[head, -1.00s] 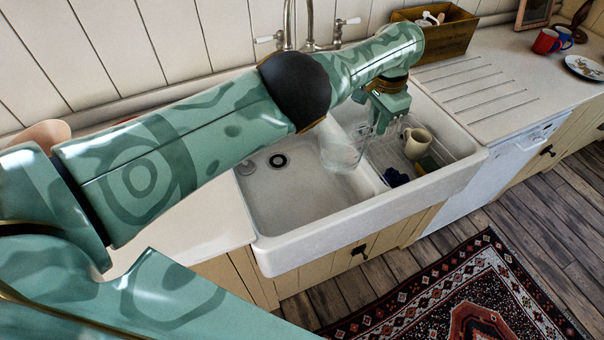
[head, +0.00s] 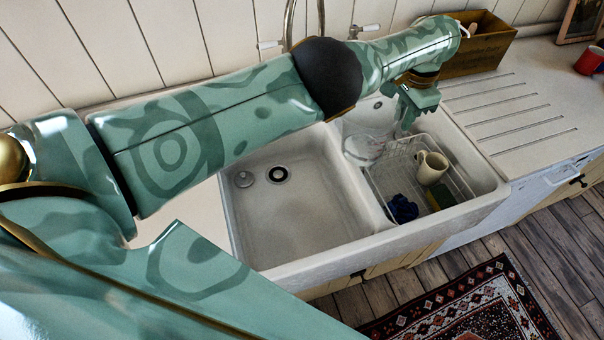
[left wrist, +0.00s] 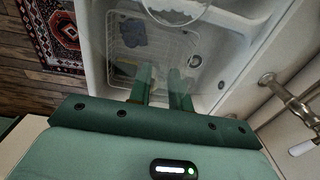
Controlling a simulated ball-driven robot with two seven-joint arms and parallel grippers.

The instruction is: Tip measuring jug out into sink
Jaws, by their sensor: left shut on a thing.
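The measuring jug (head: 363,148) is clear and hard to make out. It is held above the sink (head: 300,258), near the divider and the back of the right basin. My left gripper (head: 404,128) is shut on it, at the jug's right side in the head view. In the left wrist view a round clear edge of the jug (left wrist: 176,14) shows beyond the fingers (left wrist: 160,88). I cannot tell the jug's exact tilt or whether anything is in it. My right gripper is not in view.
The right basin holds a wire rack (head: 455,172) with a cream mug (head: 431,168), a dark blue cloth (head: 402,208) and a green sponge (head: 440,196). The left basin is empty around its drain (head: 278,174). A tap (head: 290,25) stands behind. A wooden box (head: 480,45) is on the counter.

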